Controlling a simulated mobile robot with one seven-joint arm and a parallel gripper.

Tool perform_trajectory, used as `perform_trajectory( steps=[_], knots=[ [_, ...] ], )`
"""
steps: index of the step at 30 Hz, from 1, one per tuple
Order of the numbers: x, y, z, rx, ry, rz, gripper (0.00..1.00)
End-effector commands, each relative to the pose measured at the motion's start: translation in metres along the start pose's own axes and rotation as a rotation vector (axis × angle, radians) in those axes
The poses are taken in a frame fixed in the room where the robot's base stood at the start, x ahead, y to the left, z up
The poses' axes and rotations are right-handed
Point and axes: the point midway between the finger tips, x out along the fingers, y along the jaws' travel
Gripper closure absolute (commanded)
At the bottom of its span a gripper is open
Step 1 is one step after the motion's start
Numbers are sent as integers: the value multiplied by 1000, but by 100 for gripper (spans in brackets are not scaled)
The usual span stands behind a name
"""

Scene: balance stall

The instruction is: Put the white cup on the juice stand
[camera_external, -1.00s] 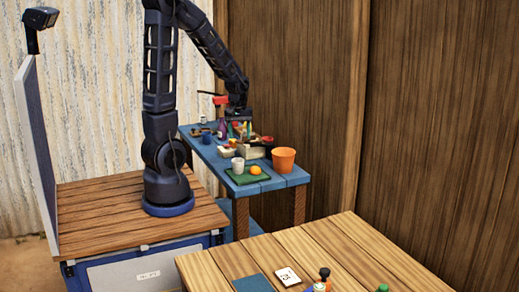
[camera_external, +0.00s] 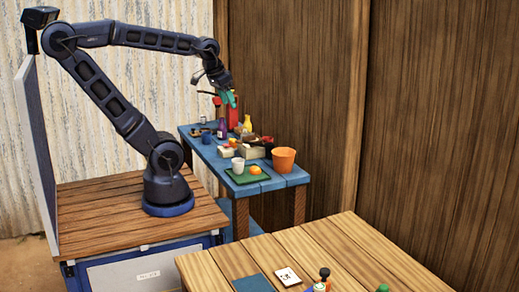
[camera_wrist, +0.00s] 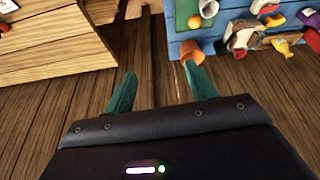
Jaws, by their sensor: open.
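The white cup (camera_external: 238,166) stands upright on a green mat (camera_external: 262,176) beside an orange fruit (camera_external: 255,170), on the blue table. In the wrist view the white cup (camera_wrist: 208,8) is at the top right, cut by the frame edge. My gripper (camera_external: 231,98) is up in the air, behind and above the cup and clear of it. In the wrist view its teal fingers (camera_wrist: 160,86) are apart with only floor between them. I cannot tell for sure which thing is the juice stand; a wooden table (camera_external: 315,245) stands in front.
An orange bucket (camera_external: 284,160) stands right of the mat. Bottles and boxes, including a purple bottle (camera_external: 222,129) and a yellow one (camera_external: 247,123), crowd the table's back. The front table holds a dark blue mat (camera_external: 254,283), a numbered card (camera_external: 288,276) and small bottles (camera_external: 323,280).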

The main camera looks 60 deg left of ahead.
Motion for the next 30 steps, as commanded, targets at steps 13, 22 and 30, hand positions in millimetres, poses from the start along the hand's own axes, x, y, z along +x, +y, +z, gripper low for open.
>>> perform_trajectory(
  steps=[13,22,30],
  knots=[
    [-14,6,10,72,24,6,27],
    [-10,5,8,44,13,10,27],
    [27,-12,-15,-217,-85,50,27]
  ],
)
